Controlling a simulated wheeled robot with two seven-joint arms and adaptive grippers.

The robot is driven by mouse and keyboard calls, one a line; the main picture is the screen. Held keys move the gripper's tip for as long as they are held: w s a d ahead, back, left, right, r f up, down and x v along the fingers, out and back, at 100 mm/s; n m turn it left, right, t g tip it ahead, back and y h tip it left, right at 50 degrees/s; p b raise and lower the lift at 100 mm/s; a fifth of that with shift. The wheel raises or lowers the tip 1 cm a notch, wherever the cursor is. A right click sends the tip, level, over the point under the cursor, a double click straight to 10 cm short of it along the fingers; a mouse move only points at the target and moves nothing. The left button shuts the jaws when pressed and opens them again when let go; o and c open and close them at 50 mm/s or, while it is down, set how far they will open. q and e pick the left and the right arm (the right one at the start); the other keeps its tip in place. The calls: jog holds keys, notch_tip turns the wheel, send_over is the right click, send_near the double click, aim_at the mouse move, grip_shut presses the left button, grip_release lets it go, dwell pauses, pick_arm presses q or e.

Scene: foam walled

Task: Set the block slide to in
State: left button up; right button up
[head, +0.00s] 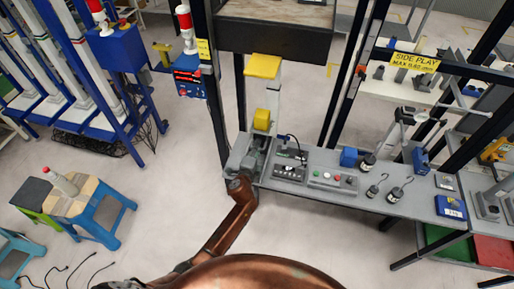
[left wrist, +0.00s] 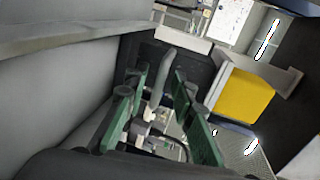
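The block slide is not clearly identifiable. A yellow block (head: 262,120) is on the grey upright at the left end of the bench, and a yellow plate (head: 263,66) caps that upright. A yellow block also shows right of my fingers in the left wrist view (left wrist: 246,95). My left gripper (head: 258,150) is at the bench's left end, just below the yellow block; its fingertips are hard to make out there. In the left wrist view its green fingers (left wrist: 160,82) are spread, with a grey bar-like handle (left wrist: 159,88) between them. Contact cannot be told. My right gripper is not in view.
The grey bench (head: 405,205) carries a button box (head: 332,180), a blue block (head: 349,157) and hooked weights (head: 394,193). Dark frame posts stand behind it. A blue stool (head: 103,215) stands left, with open floor between. A pale wall (left wrist: 50,95) fills the wrist view's left.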

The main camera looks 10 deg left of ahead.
pick_arm(q)
jog(key=v, duration=1.2)
dwell(0.3)
